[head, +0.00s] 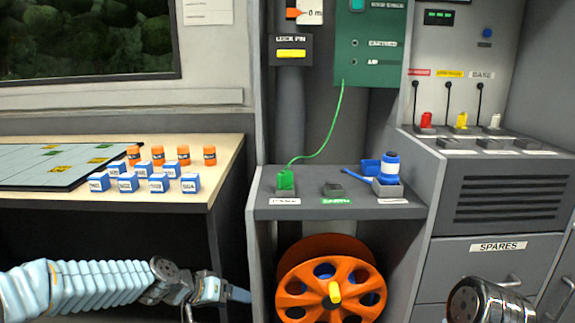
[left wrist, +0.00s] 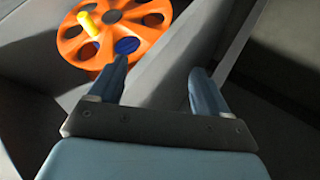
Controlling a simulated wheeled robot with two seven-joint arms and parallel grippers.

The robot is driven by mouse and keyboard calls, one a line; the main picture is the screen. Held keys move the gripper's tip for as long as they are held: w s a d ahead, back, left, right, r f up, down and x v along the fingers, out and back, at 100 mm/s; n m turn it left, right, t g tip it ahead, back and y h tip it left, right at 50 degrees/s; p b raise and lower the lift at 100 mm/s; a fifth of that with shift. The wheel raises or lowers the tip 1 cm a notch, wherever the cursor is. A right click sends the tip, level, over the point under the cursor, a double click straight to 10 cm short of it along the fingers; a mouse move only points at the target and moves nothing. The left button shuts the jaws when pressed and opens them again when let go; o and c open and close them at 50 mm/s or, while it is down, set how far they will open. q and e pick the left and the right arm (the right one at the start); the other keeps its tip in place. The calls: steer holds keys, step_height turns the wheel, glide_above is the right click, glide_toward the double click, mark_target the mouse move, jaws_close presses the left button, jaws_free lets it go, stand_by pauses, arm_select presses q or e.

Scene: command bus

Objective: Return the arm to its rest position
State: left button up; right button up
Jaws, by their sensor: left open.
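My left arm comes in from the left in the head view, low in front of the table. Its gripper (head: 232,292) is left of the orange reel, below the grey shelf. In the left wrist view the two fingers of the left gripper (left wrist: 158,82) stand apart with nothing between them. The orange reel (head: 293,295), with a yellow hub knob, also shows beyond the fingers in the left wrist view (left wrist: 147,37). A rounded dark and metal part of my right arm shows at the lower right of the head view; its gripper is not visible.
The table (head: 226,160) at left holds a board (head: 40,165), several blue-and-white blocks (head: 159,183) and orange canisters (head: 184,154). The grey shelf (head: 310,208) carries a green plug (head: 285,180) and a blue item (head: 389,168). A spares cabinet (head: 470,265) stands at right.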

arm_select(q)
steer(key=s+d+f+n+g+y+p, duration=0.1)
steer(key=s+f+g, duration=0.1)
steer(key=s+f, duration=0.6)
steer(key=s+d+f+n+g+y+p, duration=0.15)
steer(key=s+f, duration=0.25)
steer(key=f, duration=0.8)
steer(key=s+f, duration=0.3)
steer(key=s, duration=0.4)
steer(key=s+f+g, duration=0.1)
steer(key=s+f, duration=0.3)
steer(key=s, duration=0.3)
steer(key=shift+n, duration=0.35)
arm_select(e)
steer(key=r, duration=0.3)
steer(key=shift+s+a+r, duration=0.15)
steer(key=shift+a, duration=0.15)
arm_select(q)
steer(key=shift+w+g+y, duration=0.15)
steer(key=shift+g+y, duration=0.1)
